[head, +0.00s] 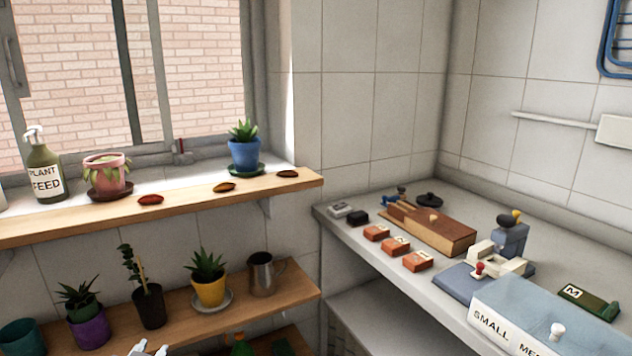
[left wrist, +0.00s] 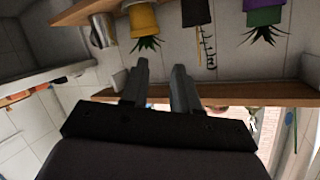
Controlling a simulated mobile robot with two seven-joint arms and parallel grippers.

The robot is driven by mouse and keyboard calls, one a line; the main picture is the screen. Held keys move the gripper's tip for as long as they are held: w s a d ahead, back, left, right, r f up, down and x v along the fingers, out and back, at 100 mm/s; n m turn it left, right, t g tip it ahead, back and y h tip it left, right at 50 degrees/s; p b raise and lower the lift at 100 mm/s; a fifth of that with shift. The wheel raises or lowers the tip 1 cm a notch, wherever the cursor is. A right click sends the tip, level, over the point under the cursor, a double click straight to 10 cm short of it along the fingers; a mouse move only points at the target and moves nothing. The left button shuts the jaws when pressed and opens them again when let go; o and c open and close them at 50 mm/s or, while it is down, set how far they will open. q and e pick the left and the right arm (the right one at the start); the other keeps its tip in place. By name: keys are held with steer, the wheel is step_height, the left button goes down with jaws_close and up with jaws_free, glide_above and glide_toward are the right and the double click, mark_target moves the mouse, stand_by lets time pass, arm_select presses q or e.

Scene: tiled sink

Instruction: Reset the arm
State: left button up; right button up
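The tips of my left gripper (head: 150,350) show at the bottom edge of the head view, in front of the lower wooden shelf (head: 180,312). In the left wrist view, the two fingers of my left gripper (left wrist: 160,70) stand apart with an empty gap between them. That view is upside down and shows the shelf and its pots beyond the fingers. No object is held. My right gripper is in neither view.
The lower shelf holds a purple pot (head: 88,327), a black pot (head: 149,305), a yellow pot (head: 210,290) and a metal jug (head: 263,275). An upper ledge (head: 290,184) runs under the window. A grey counter (head: 340,232) with boxes stands right.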

arm_select(q)
steer(key=s+d+f+g+h, duration=0.2)
steer(key=s+d+f, duration=0.3)
steer(key=s+f, duration=0.3)
steer(key=s+d+f+g+h, duration=0.1)
steer(key=s+d+f, duration=0.3)
steer(key=s+f, duration=0.4)
steer(key=s+h, duration=0.1)
steer(key=s, duration=0.5)
steer(key=shift+s+d+f+g+h, duration=0.3)
steer(key=shift+d+g+h, duration=0.1)
